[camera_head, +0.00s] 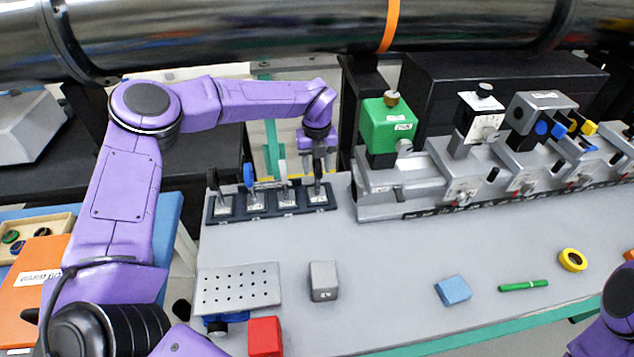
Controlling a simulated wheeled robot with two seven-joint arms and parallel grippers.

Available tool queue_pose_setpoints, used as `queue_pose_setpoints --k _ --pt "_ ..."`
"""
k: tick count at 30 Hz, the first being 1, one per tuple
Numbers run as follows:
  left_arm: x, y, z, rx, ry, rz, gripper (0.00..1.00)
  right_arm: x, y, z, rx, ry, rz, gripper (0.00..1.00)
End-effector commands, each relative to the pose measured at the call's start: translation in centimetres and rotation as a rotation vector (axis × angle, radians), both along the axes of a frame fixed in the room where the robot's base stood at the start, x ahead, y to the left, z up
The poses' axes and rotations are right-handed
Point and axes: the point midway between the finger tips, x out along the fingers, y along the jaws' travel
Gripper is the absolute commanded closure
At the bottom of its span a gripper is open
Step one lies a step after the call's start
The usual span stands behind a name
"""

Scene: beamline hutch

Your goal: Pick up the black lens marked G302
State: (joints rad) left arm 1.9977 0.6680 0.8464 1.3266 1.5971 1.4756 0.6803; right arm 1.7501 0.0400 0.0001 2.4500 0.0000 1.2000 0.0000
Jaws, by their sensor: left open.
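A dark rack (268,214) on the grey table holds several upright round lenses on small stands. A black lens (213,179) stands at its left end, with a blue lens (249,176) and a pale lens (282,172) to its right. My left gripper (318,166) is open and points down over the rack's right end. A dark lens there is partly hidden by the fingers; I cannot tell whether they touch it. The labels are too small to read, so I cannot tell which lens is G302. My right gripper is out of view.
A silver rail (395,190) with a green box (388,125) and other optics stands right of the rack. A perforated plate (238,290), grey block (323,281), red block (265,336), blue block (453,290), green pen (523,286) and yellow ring (573,260) lie nearer. Mid-table is clear.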

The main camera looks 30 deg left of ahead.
Motion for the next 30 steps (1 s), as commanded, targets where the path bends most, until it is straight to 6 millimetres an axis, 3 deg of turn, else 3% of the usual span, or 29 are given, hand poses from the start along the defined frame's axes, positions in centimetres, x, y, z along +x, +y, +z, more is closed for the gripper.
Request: queue_pose_setpoints --k 2,6,20,25,30 --pt "0.0 0.0 0.0 0.0 0.0 0.0 0.54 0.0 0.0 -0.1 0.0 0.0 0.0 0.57" --pt "0.0 0.0 0.0 0.001 0.001 0.0 1.0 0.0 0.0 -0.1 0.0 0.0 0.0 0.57" --pt "0.1 0.0 0.7 0.0 -0.001 0.001 1.0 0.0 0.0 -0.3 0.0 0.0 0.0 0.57" --pt "-0.1 -0.3 3.4 -0.001 -0.004 -0.001 1.0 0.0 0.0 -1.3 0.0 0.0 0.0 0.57" --pt "-2.4 -3.1 7.3 0.0 -0.006 -0.004 1.0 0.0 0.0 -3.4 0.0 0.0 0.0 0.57"
